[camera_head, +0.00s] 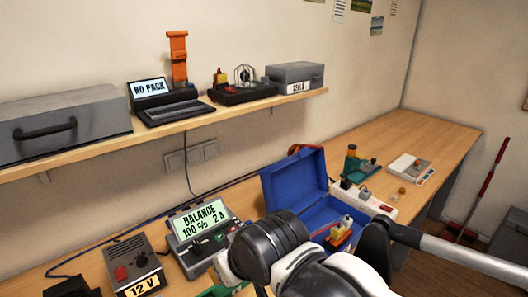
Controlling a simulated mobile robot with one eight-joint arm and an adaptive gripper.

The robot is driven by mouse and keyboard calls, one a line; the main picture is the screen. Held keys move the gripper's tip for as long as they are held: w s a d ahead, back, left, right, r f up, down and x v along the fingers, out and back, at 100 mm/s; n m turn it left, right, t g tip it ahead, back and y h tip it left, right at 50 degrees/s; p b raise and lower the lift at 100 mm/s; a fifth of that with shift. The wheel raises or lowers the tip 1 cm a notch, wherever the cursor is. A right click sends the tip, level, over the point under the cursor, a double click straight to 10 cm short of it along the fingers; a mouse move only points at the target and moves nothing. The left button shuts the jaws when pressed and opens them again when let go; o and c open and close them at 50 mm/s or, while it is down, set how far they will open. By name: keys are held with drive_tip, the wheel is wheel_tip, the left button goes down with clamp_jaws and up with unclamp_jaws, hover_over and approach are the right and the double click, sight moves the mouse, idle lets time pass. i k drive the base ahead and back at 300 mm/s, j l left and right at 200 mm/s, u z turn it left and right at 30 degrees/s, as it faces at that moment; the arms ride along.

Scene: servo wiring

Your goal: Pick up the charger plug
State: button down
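I cannot pick out the charger plug with certainty. A charger (203,236) on the bench has a lit display reading "BALANCE 100% 2 A". An open blue box (293,184) stands right of it. A small yellow, white and red piece (340,232) shows at the box's front right; whether it is a plug is unclear. A white power strip (379,206) with a red part lies behind the box. My arm fills the lower middle and hides part of the bench. My gripper's fingertips do not show.
A grey supply marked "12V" (138,267) stands at the lower left, beside a dark cable. A wall shelf (235,107) holds cases and electronics. The bench's far right end is clear.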

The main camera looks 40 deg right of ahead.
sight(337, 231)
drive_tip(key=z, duration=1.55)
drive_tip(key=i+l+u, duration=0.15)
drive_tip(key=l, duration=0.3)
drive_tip(key=l+u, duration=0.2)
drive_tip(key=l, duration=0.25)
drive_tip(key=i+l+u, duration=0.15)
drive_tip(key=l, duration=0.3)
